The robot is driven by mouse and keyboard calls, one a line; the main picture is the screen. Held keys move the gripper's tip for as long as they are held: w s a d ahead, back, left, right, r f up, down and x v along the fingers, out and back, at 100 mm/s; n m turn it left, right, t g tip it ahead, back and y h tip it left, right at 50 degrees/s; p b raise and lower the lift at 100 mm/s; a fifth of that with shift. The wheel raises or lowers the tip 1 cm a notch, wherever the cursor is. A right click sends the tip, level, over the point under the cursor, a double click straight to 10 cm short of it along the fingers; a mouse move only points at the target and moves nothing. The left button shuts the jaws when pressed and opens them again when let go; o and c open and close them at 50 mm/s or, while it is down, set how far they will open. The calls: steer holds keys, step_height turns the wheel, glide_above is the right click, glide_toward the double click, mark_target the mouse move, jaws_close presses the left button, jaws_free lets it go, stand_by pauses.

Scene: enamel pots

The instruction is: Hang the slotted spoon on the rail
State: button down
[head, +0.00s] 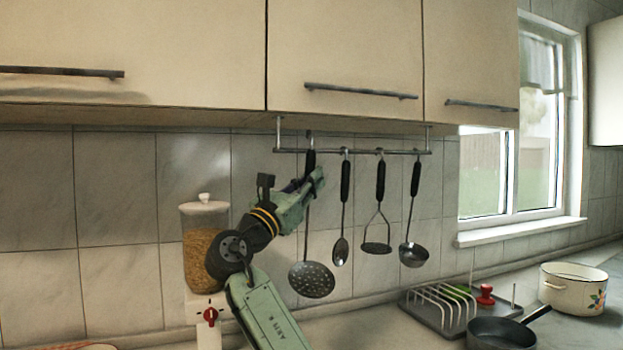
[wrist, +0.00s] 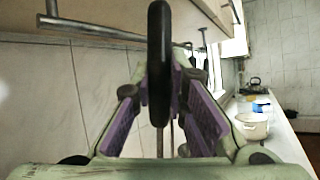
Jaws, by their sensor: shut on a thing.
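The slotted spoon (head: 312,279) hangs upright in the head view, its round perforated bowl low in front of the tiles. My gripper (head: 317,180) is shut on its black handle, which also stands upright between the fingers in the wrist view (wrist: 159,60). The rail (head: 350,151) runs under the wall cabinets and shows at the upper left of the wrist view (wrist: 95,31). The spoon's top reaches slightly above the rail line in the head view. I cannot tell whether its hook touches the rail.
A solid spoon (head: 341,250), a masher (head: 377,246) and a ladle (head: 414,254) hang along the rail to the right. A grain dispenser (head: 204,250) stands left of my arm. A dish rack (head: 440,308), pan (head: 500,333) and enamel pot (head: 572,291) are on the counter.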

steer(key=w+a+f, duration=0.2)
steer(key=w, duration=0.4)
steer(key=shift+w+a+p, duration=0.2)
steer(key=shift+w+p, duration=0.1)
stand_by(0.8)
steer(key=shift+f, duration=0.15)
steer(key=c, duration=1.5)
jaws_free()
